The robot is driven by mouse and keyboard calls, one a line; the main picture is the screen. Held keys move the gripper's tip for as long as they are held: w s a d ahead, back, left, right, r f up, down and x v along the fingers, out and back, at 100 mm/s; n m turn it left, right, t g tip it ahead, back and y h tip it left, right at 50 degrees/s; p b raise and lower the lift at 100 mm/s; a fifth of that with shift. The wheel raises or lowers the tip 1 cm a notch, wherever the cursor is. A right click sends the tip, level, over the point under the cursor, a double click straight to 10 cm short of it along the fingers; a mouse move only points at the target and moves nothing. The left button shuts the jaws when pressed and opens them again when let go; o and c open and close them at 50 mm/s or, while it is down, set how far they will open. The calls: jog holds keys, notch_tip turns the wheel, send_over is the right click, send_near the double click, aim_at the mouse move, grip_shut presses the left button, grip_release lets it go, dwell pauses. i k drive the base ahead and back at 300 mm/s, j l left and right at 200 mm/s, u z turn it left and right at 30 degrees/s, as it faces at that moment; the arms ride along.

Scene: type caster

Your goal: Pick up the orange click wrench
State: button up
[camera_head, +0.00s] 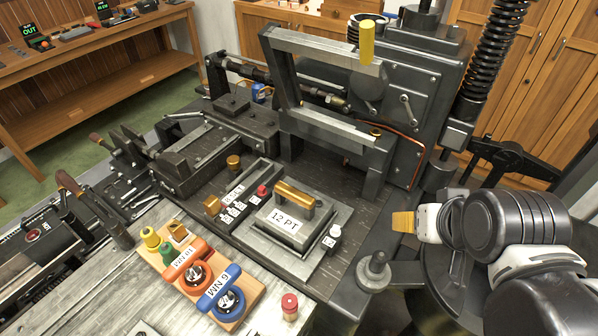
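The orange click wrench (200,248) lies on a wooden block on the workbench at lower centre-left. It has a rounded orange body, a metal dial and a white label that seems to read 10 NM. A blue click wrench (233,273) labelled 6 NM lies beside it, to the lower right. My gripper (403,222) is at the right, with a tan fingertip pointing left. It is well apart from the orange wrench, and nothing shows held in it. I see it from the side, so the gap between its fingers is hidden.
The wooden block (254,290) also carries small yellow and green knobs. A red-topped cylinder (290,307) stands to its right. The type caster's 12 PT mould (283,228) and a dark post (374,268) lie between my gripper and the wrenches. A tall metal frame (330,133) rises behind.

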aim_at(194, 275)
jog(key=u, duration=1.8)
